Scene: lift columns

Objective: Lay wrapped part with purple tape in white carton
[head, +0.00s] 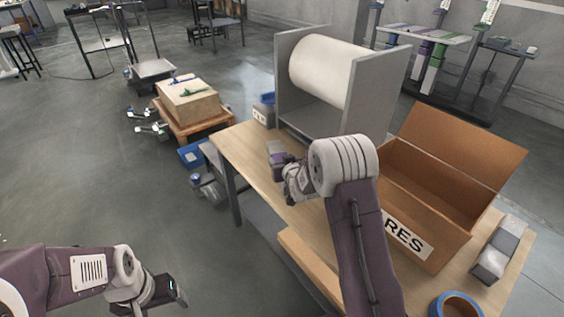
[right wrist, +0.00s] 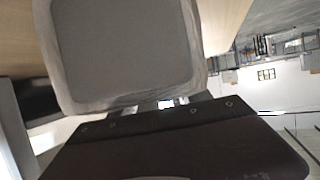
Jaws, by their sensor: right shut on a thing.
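My right gripper (head: 287,171) reaches over the left part of the wooden table, its fingers partly hidden by my wrist. It is shut on a small grey part with a purple band (head: 276,149), which looks like the wrapped part with purple tape. In the right wrist view the held part (right wrist: 125,50) fills the top left as a grey block with a pale, film-like border; no tape shows there. My left gripper (head: 168,292) hangs at the lower left, away from the table; its finger gap is unclear. I cannot make out a white carton in either view.
An open brown carton (head: 448,178) with a label ending "RES" stands on the table's right. A large white roll (head: 325,68) sits in a grey stand behind. A white-and-grey wrapped part (head: 497,250) and a blue tape roll (head: 455,305) lie at the right.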

